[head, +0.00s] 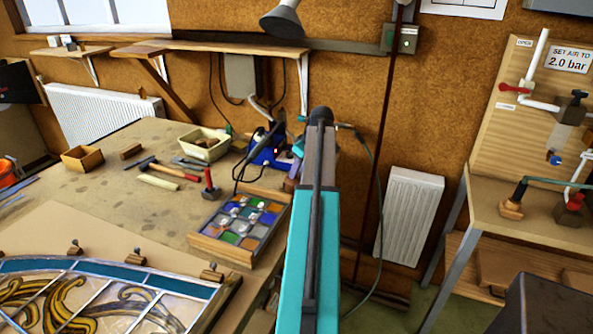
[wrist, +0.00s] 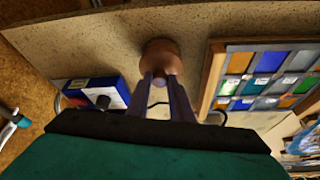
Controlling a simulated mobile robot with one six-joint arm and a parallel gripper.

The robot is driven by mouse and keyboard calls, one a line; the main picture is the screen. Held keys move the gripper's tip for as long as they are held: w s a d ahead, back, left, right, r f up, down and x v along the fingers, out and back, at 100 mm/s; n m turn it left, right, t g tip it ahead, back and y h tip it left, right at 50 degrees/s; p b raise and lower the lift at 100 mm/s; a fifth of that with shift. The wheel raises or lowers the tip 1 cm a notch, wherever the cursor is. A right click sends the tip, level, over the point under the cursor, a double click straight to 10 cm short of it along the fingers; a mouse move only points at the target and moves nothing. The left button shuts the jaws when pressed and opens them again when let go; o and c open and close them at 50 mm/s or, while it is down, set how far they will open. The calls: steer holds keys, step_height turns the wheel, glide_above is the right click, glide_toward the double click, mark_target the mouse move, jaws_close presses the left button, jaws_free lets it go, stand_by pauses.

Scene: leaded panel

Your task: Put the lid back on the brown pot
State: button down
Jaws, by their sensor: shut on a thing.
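In the wrist view the two fingers of my gripper (wrist: 160,82) are shut on a small pale knob at the near side of a rounded brown thing (wrist: 160,52). I take the knob to be the lid's, with the brown pot around or under it. I cannot tell where the lid ends and the pot begins, or whether the lid is seated. In the head view my arm hides the pot and lid.
A tray of coloured glass (head: 238,228) lies on the bench (head: 110,170), right of the gripper in the wrist view (wrist: 207,85). A blue box (wrist: 88,88) is to its left.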

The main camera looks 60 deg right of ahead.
steer(key=shift+w, duration=0.1)
stand_by(0.8)
steer(key=c, duration=1)
jaws_free()
steer(key=shift+r, duration=0.15)
steer(key=shift+r+p, duration=1.8)
steer(key=shift+r, duration=1.55)
steer(key=shift+c, duration=0.5)
jaws_close()
steer(key=shift+f+b, duration=1.1)
steer(key=shift+f, duration=1.25)
